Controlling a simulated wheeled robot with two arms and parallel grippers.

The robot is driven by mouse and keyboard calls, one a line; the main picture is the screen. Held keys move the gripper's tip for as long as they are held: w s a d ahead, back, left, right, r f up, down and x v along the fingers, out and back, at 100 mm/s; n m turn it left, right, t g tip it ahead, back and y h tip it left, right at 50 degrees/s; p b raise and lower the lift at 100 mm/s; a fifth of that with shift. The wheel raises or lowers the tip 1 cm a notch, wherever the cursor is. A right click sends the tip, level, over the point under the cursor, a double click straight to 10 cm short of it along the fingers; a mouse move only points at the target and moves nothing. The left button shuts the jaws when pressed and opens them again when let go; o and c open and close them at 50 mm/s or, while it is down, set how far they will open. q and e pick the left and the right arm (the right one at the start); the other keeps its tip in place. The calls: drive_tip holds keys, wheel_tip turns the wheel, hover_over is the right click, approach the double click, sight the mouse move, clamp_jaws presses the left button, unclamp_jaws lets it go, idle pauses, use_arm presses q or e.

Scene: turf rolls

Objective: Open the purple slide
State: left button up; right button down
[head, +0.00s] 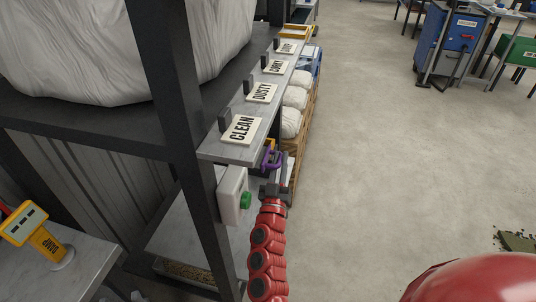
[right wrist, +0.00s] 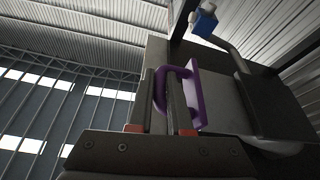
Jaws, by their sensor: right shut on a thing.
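The purple slide (head: 273,157) shows as a small purple handle just below the front edge of the grey shelf, near the CLEAN sign. In the right wrist view it is a purple looped handle on a flat purple plate (right wrist: 196,96). My right gripper (head: 271,172) reaches up to it from below, with its red arm under it. In the right wrist view its two dark fingers (right wrist: 168,84) are shut on the handle bar. The slide's body behind the plate is hidden, so I cannot tell how far it is open. My left gripper is not in view.
A dark post (head: 185,130) and a white box with a green button (head: 233,195) stand close left of my right arm. Open floor (head: 390,140) lies to the right.

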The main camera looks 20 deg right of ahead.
drive_tip(key=shift+f, duration=0.1)
drive_tip(key=c, duration=1.1)
unclamp_jaws()
drive_tip(key=v, duration=1.7)
drive_tip(key=shift+s, duration=0.25)
